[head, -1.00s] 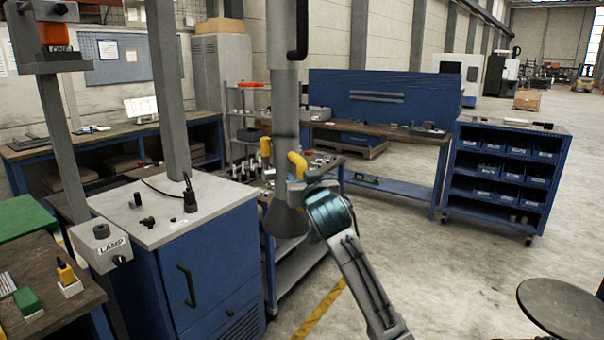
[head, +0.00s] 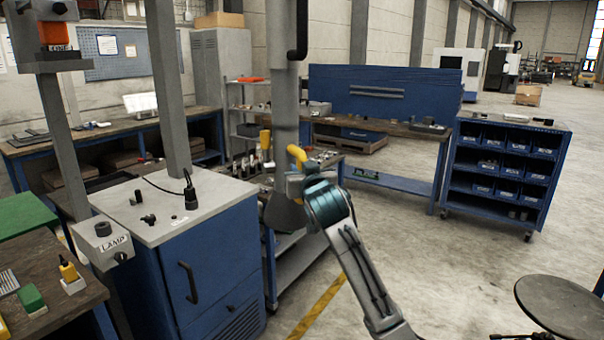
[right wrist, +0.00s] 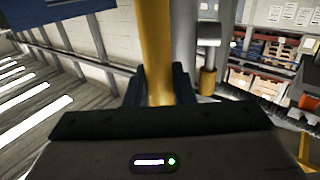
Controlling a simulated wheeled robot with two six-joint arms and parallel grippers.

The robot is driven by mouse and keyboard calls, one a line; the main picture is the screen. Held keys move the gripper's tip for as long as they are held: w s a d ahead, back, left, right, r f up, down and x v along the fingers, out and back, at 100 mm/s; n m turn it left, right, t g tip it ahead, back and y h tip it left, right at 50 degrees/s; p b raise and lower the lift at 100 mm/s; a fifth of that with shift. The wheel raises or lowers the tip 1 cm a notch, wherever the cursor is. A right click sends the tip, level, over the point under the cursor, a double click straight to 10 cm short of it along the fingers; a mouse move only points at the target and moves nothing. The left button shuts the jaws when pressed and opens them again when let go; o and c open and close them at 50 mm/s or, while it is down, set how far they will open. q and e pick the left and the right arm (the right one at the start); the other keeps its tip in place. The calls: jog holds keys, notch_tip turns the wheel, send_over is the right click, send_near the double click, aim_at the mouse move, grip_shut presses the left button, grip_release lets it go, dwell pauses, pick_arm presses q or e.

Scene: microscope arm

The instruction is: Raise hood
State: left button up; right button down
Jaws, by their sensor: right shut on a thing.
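The hood is a grey cone (head: 284,214) at the lower end of a grey vertical duct (head: 284,100), in the middle of the head view. It looks slightly tilted. A yellow bent handle (head: 297,153) sticks out on its right side, and a second yellow piece (head: 265,138) shows on its left. My right gripper (head: 297,183) is shut on the yellow handle. The right wrist view shows the yellow bar (right wrist: 155,50) between both dark fingers (right wrist: 158,85). My arm partly hides the hood's right side. My left gripper is in neither view.
A workbench (head: 400,128) and a bin rack (head: 505,175) stand behind. A round stool (head: 560,305) is at the lower right. Open floor lies between.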

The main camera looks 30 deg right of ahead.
notch_tip(320, 180, up, 13)
jog(key=p, duration=0.7)
jog(key=shift+p, duration=0.4)
jog(key=shift+r, duration=0.55)
jog(key=c, duration=1.5)
grip_release()
jog(key=shift+o, duration=1.1)
jog(key=shift+f, duration=0.1)
jog(key=shift+s+a+f, duration=0.1)
jog(key=shift+s, duration=0.15)
jog(key=b+v, duration=0.4)
jog(key=v, duration=0.6)
jog(key=shift+s, duration=0.15)
